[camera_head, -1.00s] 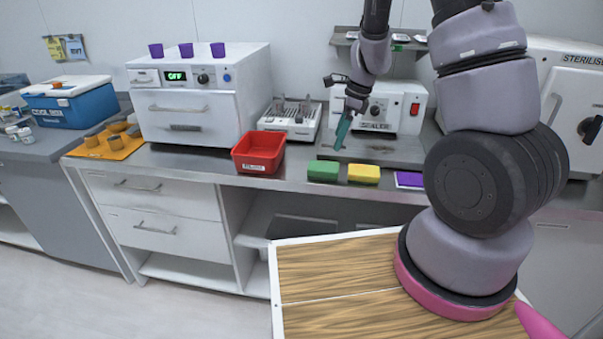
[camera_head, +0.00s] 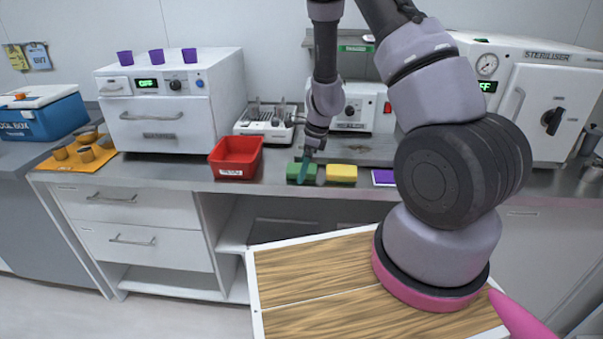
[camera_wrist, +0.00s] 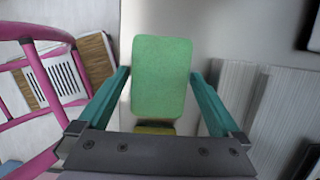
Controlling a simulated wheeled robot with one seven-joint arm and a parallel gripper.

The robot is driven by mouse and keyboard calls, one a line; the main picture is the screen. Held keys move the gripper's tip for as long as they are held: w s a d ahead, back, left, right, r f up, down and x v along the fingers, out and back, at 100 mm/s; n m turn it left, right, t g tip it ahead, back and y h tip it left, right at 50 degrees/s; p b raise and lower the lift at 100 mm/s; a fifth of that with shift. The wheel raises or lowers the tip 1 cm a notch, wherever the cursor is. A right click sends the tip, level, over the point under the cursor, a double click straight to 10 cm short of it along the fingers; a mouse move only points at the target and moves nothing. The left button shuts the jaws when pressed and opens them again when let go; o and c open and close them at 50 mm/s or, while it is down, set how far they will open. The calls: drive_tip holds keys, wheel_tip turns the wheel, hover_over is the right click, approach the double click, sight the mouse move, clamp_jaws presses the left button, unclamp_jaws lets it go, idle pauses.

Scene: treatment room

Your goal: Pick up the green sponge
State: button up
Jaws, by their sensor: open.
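The green sponge (camera_head: 294,172) lies near the front edge of the grey counter, just right of the red bin. My gripper (camera_head: 305,170) points down at it and hides part of it in the head view. In the wrist view the green sponge (camera_wrist: 162,76) shows between the two teal fingers of my open gripper (camera_wrist: 160,75), with a gap on each side. I cannot tell whether the fingertips are level with the sponge or above it.
A yellow sponge (camera_head: 341,173) lies close by on the right, then a purple pad (camera_head: 383,178). The red bin (camera_head: 236,158) stands on the left. A rack (camera_head: 265,124) and a sealer (camera_head: 358,107) stand behind. A wood-topped surface (camera_head: 320,275) is in front.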

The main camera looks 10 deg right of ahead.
drive_tip(key=c, duration=1.2)
drive_tip(key=shift+o, duration=0.2)
wheel_tip(320, 180, up, 10)
